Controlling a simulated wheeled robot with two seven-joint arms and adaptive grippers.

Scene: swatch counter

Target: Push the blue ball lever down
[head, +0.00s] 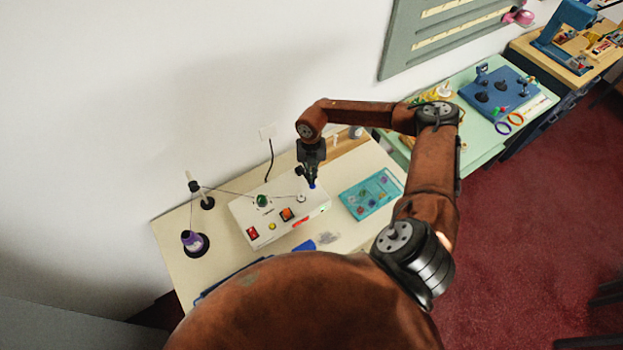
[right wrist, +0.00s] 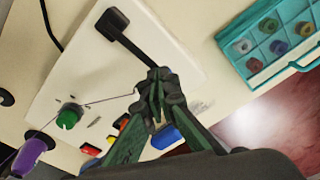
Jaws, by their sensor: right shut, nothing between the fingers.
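The white control box (head: 262,212) stands on the cream table. A small blue ball (head: 312,186) shows at its back right, right under my right gripper (head: 312,180). In the right wrist view a black lever arm (right wrist: 130,44) runs from a dark base on the box to the shut, empty fingertips of my right gripper (right wrist: 157,80). I cannot tell whether the fingertips touch the ball. My left gripper is out of view.
The box also bears a green knob (head: 262,200) and a red switch (head: 253,233). A purple-topped weight (head: 192,240) and a thin post stand at left, with a thin line running to the box. A teal tray (head: 371,194) lies right of the box. A wall rises behind.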

